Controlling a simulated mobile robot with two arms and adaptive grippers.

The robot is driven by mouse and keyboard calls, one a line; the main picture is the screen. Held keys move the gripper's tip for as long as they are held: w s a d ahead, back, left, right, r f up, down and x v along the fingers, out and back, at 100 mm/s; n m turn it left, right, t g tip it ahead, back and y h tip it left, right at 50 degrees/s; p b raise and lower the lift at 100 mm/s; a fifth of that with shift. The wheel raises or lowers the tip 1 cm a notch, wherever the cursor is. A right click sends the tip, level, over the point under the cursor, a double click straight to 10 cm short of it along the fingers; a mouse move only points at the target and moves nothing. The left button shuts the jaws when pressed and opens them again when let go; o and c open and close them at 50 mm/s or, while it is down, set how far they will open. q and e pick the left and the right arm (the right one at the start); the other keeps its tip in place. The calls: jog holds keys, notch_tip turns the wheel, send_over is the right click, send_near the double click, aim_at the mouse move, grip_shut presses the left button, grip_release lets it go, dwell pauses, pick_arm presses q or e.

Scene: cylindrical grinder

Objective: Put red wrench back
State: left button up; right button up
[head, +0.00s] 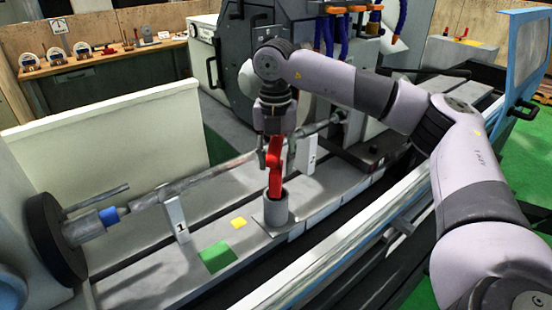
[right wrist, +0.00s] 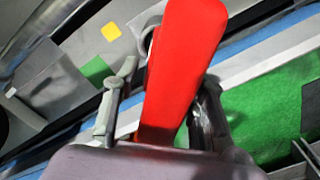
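The red wrench (head: 276,181) stands nearly upright, its lower end at the mouth of a grey cylindrical holder (head: 276,211) and apparently inside it. My right gripper (head: 275,156) points down around the wrench's upper part. In the right wrist view, the red wrench (right wrist: 180,75) lies between the two fingers of the right gripper (right wrist: 168,90). A narrow gap shows between the left finger and the wrench; the right finger is very close to it, and contact there is unclear. The fingers look slightly open. My left gripper is out of view.
The holder stands on the grinder bed, beside a yellow square (head: 238,222) and a green square (head: 217,257). A long shaft (head: 215,173) runs behind it, with number plates 1 (head: 177,220) and 2 (head: 309,154). A metal rail (head: 330,258) lies in front.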

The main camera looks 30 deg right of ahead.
jog(key=shift+o, duration=0.2)
jog(key=shift+r, duration=0.1)
notch_tip(320, 180, up, 11)
jog(key=shift+w+r, duration=0.1)
jog(key=shift+r, duration=0.5)
